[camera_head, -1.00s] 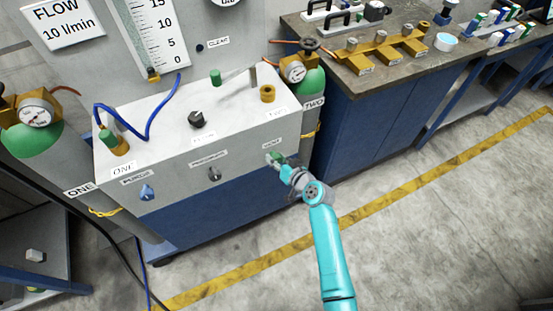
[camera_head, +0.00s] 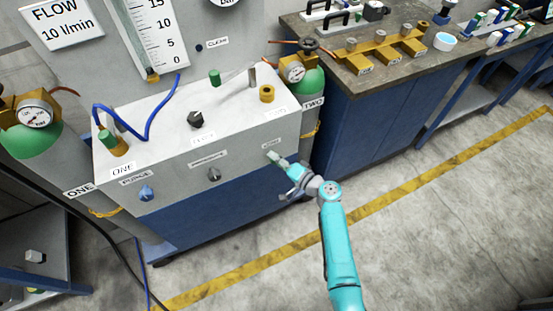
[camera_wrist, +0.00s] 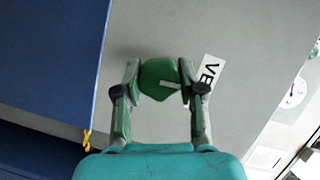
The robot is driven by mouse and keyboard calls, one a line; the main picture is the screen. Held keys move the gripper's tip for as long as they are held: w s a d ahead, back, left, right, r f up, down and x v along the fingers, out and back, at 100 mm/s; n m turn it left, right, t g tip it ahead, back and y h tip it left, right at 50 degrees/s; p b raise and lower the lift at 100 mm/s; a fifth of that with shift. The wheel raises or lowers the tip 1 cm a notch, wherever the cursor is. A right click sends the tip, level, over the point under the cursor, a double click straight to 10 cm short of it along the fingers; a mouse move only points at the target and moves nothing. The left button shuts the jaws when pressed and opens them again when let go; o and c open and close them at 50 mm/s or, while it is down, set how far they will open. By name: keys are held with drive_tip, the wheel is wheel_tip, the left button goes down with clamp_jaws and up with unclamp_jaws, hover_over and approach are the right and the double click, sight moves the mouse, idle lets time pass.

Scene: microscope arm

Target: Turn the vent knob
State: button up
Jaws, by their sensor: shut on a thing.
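The vent knob (camera_wrist: 161,80) is green with a white pointer line and sits on the grey front panel of the cabinet. In the wrist view my gripper (camera_wrist: 160,82) has one finger on each side of the knob and is shut on it. The white vent label (camera_wrist: 208,75) lies just right of the knob, partly behind a finger, and appears tilted. In the head view my gripper (camera_head: 275,158) reaches the right end of the front panel, below the small label. The knob is small there and hard to tell from the fingertips.
A blue knob (camera_head: 146,193) and a dark knob (camera_head: 213,174) sit further left on the same panel. The green cylinder with a gauge (camera_head: 294,72) stands behind the cabinet's right end. A blue bench (camera_head: 365,125) is to the right. The floor in front is open.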

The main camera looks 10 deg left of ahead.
drive_tip(key=shift+m, duration=0.4)
idle(0.3)
drive_tip(key=o, duration=1.1)
drive_tip(key=shift+o, duration=0.2)
drive_tip(key=v, duration=1.2)
drive_tip(key=shift+f, duration=0.2)
drive_tip(key=shift+d, duration=0.1)
